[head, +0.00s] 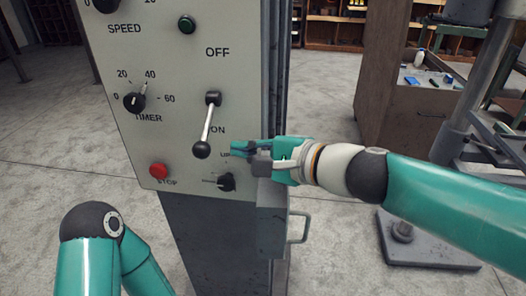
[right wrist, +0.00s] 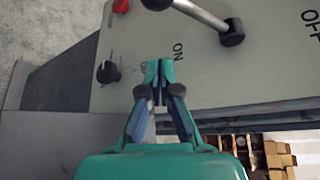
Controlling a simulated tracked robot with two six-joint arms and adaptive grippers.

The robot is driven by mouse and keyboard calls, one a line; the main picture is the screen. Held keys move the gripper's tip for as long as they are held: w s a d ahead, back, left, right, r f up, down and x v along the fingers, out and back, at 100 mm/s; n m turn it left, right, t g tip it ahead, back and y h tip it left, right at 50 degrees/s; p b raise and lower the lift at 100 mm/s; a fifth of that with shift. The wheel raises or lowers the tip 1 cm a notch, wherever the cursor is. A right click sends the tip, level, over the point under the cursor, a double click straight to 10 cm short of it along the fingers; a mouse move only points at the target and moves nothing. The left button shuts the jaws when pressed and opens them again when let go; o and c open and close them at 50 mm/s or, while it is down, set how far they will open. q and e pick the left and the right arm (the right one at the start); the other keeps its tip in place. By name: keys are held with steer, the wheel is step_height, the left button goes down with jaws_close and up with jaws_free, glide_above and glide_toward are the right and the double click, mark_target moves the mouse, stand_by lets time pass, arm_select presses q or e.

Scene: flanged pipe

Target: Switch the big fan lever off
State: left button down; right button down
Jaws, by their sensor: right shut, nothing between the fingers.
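The big lever (head: 207,123) is on the grey control panel (head: 140,60), between the OFF label above and the ON label below. Its rod hangs down and slightly left from a dark pivot, ending in a black ball knob (head: 201,149), so it points to the ON side. In the right wrist view the lever (right wrist: 203,15) crosses the top. My right gripper (head: 237,147) is shut and empty, just right of the knob and apart from it; its closed fingertips (right wrist: 160,66) show near the ON label. My left gripper is out of view; only part of that arm shows.
A red STOP button (head: 158,170) and a small black switch (head: 227,182) sit below the lever. A timer knob (head: 134,101) and a green button (head: 187,24) are left and above. A metal handle (head: 304,227) juts from the cabinet side. A brown bench (head: 420,105) stands right.

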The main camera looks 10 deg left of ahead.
mark_target(229, 147)
steer(key=x, duration=0.3)
steer(key=shift+w+a+f, duration=0.15)
steer(key=shift+a, duration=0.25)
steer(key=s, duration=0.1)
steer(key=s+r, duration=0.1)
steer(key=s+r+p, duration=0.1)
steer(key=shift+s+a, duration=0.2)
steer(key=shift+a, duration=0.1)
